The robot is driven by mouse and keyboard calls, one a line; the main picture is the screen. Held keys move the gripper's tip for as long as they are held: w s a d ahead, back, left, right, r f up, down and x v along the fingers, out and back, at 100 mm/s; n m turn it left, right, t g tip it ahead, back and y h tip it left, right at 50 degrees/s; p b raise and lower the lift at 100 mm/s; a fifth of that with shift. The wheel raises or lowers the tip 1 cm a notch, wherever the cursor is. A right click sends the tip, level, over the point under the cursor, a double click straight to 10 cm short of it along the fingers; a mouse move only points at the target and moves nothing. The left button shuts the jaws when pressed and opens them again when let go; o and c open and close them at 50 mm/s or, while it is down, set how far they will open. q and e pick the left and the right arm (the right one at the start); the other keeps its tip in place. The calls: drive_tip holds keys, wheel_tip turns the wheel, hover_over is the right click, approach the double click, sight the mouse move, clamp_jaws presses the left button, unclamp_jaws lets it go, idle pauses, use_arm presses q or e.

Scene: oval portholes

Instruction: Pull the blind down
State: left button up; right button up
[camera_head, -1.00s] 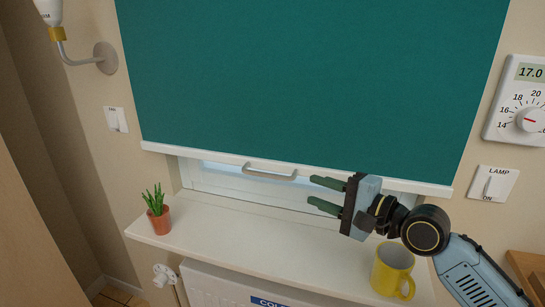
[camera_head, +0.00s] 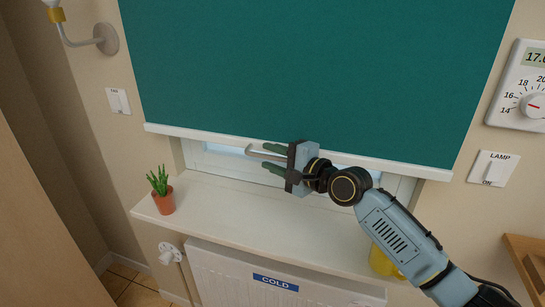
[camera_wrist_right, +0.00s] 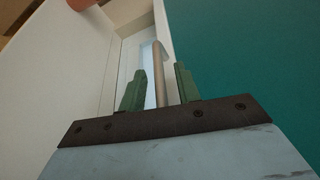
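The teal blind (camera_head: 310,70) covers most of the window and ends in a white bottom bar (camera_head: 200,134), above the sill. A pale grey handle (camera_head: 251,153) hangs below the bar, its right part hidden behind my right gripper. My right gripper (camera_head: 266,156) is open at the handle, one finger above the other. In the right wrist view, the handle (camera_wrist_right: 158,75) lies between the two green fingers (camera_wrist_right: 160,80), with a visible gap to each. The blind's teal cloth (camera_wrist_right: 245,60) fills the right of that view. My left gripper is in neither view.
The white sill (camera_head: 235,205) carries a potted plant (camera_head: 163,195) at left and a yellow mug (camera_head: 380,262), mostly hidden behind my right arm. A radiator (camera_head: 225,268) is below. A lamp switch (camera_head: 493,168) and a thermostat (camera_head: 525,85) are on the right wall.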

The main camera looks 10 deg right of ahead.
clamp_jaws()
idle(0.3)
wheel_tip(320, 180, down, 14)
drive_tip(key=b, duration=0.9)
drive_tip(key=shift+b, duration=0.3)
drive_tip(key=shift+a, duration=0.1)
drive_tip(key=shift+c, duration=1.1)
unclamp_jaws()
drive_tip(key=shift+f, duration=0.15)
drive_tip(key=shift+o, duration=1.1)
